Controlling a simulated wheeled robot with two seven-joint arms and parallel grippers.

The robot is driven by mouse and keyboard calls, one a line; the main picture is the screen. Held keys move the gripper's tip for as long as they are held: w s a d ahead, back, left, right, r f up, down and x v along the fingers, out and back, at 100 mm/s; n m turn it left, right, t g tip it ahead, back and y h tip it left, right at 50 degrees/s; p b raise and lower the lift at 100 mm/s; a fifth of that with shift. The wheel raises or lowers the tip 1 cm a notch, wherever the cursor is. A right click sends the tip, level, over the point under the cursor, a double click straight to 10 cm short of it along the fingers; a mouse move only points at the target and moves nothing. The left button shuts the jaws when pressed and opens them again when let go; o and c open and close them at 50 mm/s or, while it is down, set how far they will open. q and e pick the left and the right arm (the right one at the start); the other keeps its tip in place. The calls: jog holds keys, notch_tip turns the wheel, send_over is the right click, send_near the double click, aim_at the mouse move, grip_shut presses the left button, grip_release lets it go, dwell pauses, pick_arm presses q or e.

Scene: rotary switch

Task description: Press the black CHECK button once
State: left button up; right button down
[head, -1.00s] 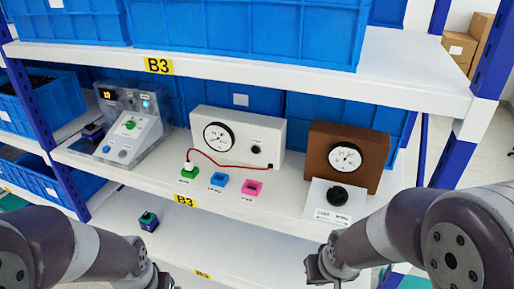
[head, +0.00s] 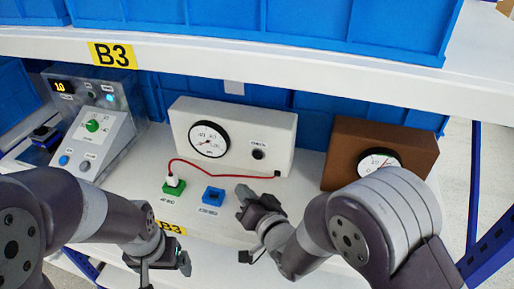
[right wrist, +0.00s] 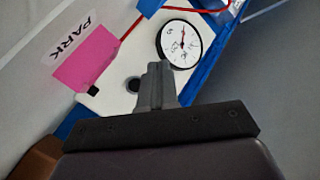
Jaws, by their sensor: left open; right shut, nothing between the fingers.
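The black CHECK button (head: 257,154) is a small round knob on the front of the white gauge box (head: 230,165), right of its dial (head: 208,139) and below a printed label. It also shows in the right wrist view (right wrist: 132,84), partly hidden by my fingers. My right gripper (head: 243,192) is shut and empty, in front of and below the button in the head view. In the right wrist view its closed fingertips (right wrist: 155,68) overlap the white box beside the button; I cannot tell any contact. My left gripper (head: 183,261) is open, low in front of the shelf.
A green block (head: 174,186) with a red cable (head: 215,166) and a blue block (head: 213,196) sit on the shelf. A pink pad (right wrist: 85,60) shows beside PARK. A grey console (head: 92,130) stands left, a brown gauge box (head: 345,145) right. The upper shelf (head: 230,64) overhangs.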

aim_at(258, 155)
jog(key=shift+s+d+r, duration=0.1)
jog(key=shift+s+r, duration=0.1)
jog(key=shift+s, duration=0.25)
jog(key=shift+w+f, duration=0.1)
jog(key=shift+w, duration=0.5)
jog(key=w, duration=0.2)
jog(key=w+d, duration=0.1)
jog(key=w, duration=0.1)
jog(key=w+d, duration=0.1)
jog(key=w, duration=0.1)
jog(key=shift+w+d, duration=0.1)
jog(key=shift+w, duration=0.05)
pick_arm(q)
jog(key=shift+s+f+b, duration=0.2)
jog(key=shift+s+b, duration=0.1)
pick_arm(e)
jog(key=shift+w+d, duration=0.25)
jog(key=shift+w, duration=0.35)
dwell(0.5)
pick_arm(q)
jog(key=shift+f, duration=0.15)
pick_arm(e)
jog(key=shift+w+d, duration=0.1)
jog(key=shift+w, duration=0.35)
